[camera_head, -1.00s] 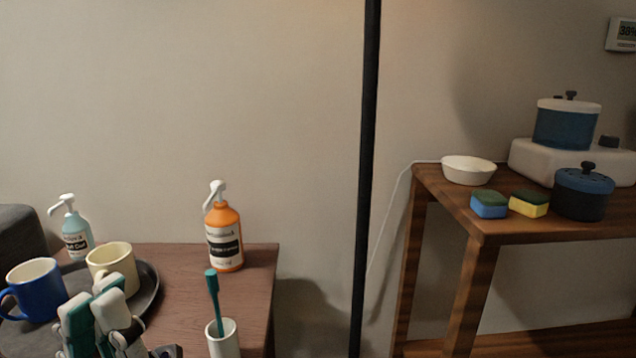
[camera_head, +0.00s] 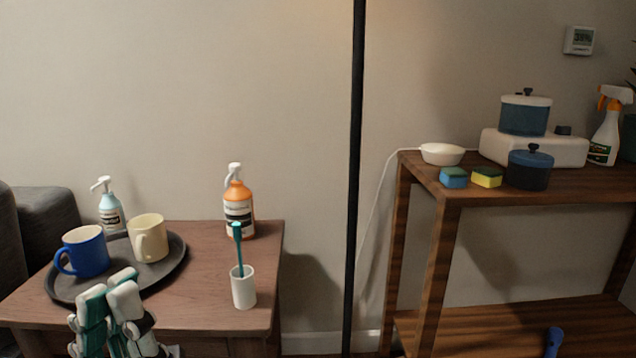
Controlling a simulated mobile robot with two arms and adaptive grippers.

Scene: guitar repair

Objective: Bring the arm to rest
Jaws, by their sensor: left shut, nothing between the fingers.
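My left gripper (camera_head: 108,296) shows at the bottom left of the head view, with white and green finger pads. Its fingers are shut with nothing held between them. It is in front of the dark round tray (camera_head: 170,270) on the brown table (camera_head: 205,255), and covers part of the tray's near edge. The lower part of the gripper and the arm is cut off by the frame. My right gripper is out of view.
The tray bears a blue mug (camera_head: 84,252) and a cream mug (camera_head: 148,238). A white cup with a toothbrush (camera_head: 243,288), an orange bottle (camera_head: 238,205) and a pale pump bottle (camera_head: 110,208) stand nearby. A black pole (camera_head: 355,180) separates this table from a wooden shelf (camera_head: 470,200).

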